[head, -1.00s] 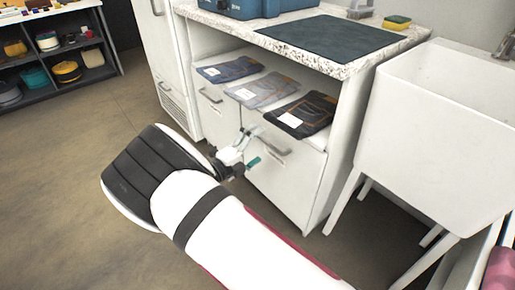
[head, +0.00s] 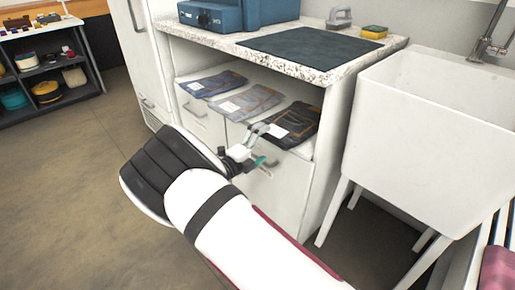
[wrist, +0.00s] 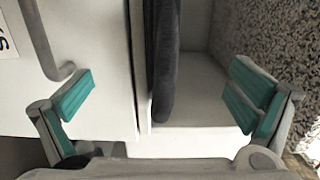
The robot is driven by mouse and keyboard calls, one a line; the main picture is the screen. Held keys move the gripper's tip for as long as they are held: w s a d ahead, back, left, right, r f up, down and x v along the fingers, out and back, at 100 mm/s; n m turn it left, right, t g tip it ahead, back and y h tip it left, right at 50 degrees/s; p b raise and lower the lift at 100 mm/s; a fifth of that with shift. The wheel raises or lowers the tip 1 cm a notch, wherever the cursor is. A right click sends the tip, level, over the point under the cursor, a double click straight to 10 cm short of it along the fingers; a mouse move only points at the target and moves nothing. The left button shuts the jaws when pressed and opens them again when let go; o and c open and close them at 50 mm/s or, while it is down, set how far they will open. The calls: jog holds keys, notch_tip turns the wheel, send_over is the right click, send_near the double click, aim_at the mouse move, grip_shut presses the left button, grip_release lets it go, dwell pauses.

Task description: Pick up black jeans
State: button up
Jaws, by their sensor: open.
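The black jeans (head: 296,121) lie folded with a white tag on the open shelf under the counter, rightmost of three folded pairs. In the wrist view the dark folded edge of the jeans (wrist: 166,65) shows at the shelf's front, between my open fingers but farther in. My gripper (head: 262,146) is just in front of the shelf by the black jeans, partly covering their left front corner. In the wrist view its teal-padded fingers (wrist: 157,97) are wide apart with nothing between the pads.
The speckled countertop (head: 325,69) overhangs above. Drawer fronts with handles (head: 265,164) are below. A white sink (head: 430,140) stands right.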

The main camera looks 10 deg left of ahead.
aim_at(273, 137)
jog(key=shift+x, duration=2.35)
